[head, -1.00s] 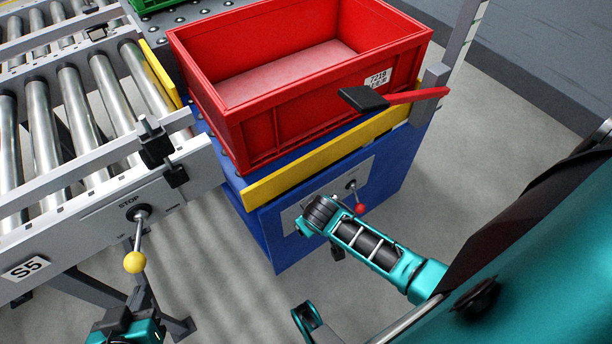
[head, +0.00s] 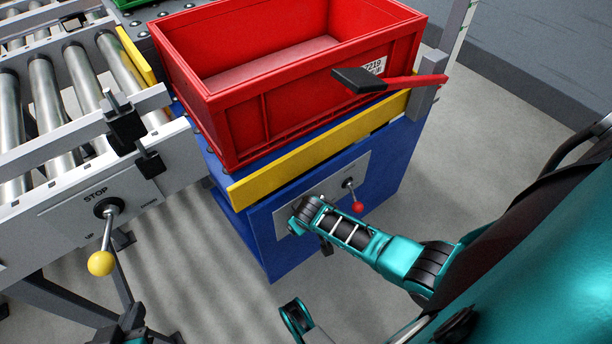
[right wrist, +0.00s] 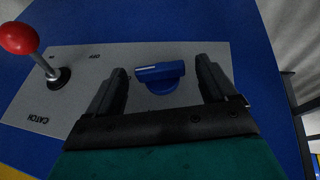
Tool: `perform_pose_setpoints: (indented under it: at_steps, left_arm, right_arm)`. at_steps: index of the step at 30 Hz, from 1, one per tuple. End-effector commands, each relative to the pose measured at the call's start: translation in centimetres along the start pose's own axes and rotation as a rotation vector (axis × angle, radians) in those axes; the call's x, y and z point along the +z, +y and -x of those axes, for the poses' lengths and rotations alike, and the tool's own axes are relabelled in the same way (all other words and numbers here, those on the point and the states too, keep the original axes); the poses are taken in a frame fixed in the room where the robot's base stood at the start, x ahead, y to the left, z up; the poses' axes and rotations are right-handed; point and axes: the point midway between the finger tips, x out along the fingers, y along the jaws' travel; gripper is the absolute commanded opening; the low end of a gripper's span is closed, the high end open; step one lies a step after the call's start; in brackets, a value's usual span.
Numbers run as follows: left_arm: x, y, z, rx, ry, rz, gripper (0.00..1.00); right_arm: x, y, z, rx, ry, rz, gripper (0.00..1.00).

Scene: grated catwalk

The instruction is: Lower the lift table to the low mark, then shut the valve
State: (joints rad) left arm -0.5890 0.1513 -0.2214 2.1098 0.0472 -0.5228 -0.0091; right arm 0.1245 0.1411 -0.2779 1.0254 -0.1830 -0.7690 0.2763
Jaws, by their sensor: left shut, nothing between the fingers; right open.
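The blue lift table (head: 390,165) carries a red crate (head: 290,115) and a yellow front bar. Its exact height against a mark cannot be read. A yellow-balled lever (head: 101,262) hangs from a plate marked STOP and UP on the conveyor side. My left gripper (head: 131,318) is shut and empty, low in the head view, below and right of the yellow ball and apart from it. In the right wrist view the blue valve knob (right wrist: 160,74) lies between the fingers of my open right gripper (right wrist: 161,68); contact cannot be told. The head view hides those fingertips.
A red-balled lever (head: 357,206) beside the valve is marked CATCH in the right wrist view (right wrist: 18,38). A red bar with a black pad (head: 360,80) juts before the crate near a grey post (head: 424,98). Roller conveyor (head: 50,90) stands left. Grey floor lies right.

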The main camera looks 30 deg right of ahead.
Motion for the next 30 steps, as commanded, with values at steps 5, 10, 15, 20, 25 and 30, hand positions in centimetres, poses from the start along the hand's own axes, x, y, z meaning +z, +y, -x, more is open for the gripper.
perform_pose_setpoints:
  at_steps: [5,10,15,20,25,30]
  left_arm:
    - [-0.27,0.07,-0.09,0.001,0.004,0.002,0.00]
    - [-0.27,0.19,-0.14,0.001,0.004,0.007,0.00]
    - [-0.20,0.21,-0.17,0.001,0.003,0.007,0.00]
    - [-0.20,0.21,-0.18,0.001,0.003,0.007,0.00]
    - [-0.19,0.21,-0.19,0.001,0.004,0.007,0.00]
    - [-0.08,0.20,-0.26,0.001,0.003,0.006,0.00]
  right_arm:
    - [0.00,0.02,0.03,0.000,0.000,0.000,0.85]
    - [0.02,0.02,0.03,0.000,-0.001,0.000,0.71]
    - [0.03,0.02,0.03,0.000,-0.001,0.000,0.54]
    - [0.04,0.01,0.03,0.000,-0.001,0.000,0.39]
    - [0.05,0.00,0.03,0.001,-0.001,0.001,0.29]
    - [0.07,-0.11,-0.01,0.020,-0.001,0.008,0.29]
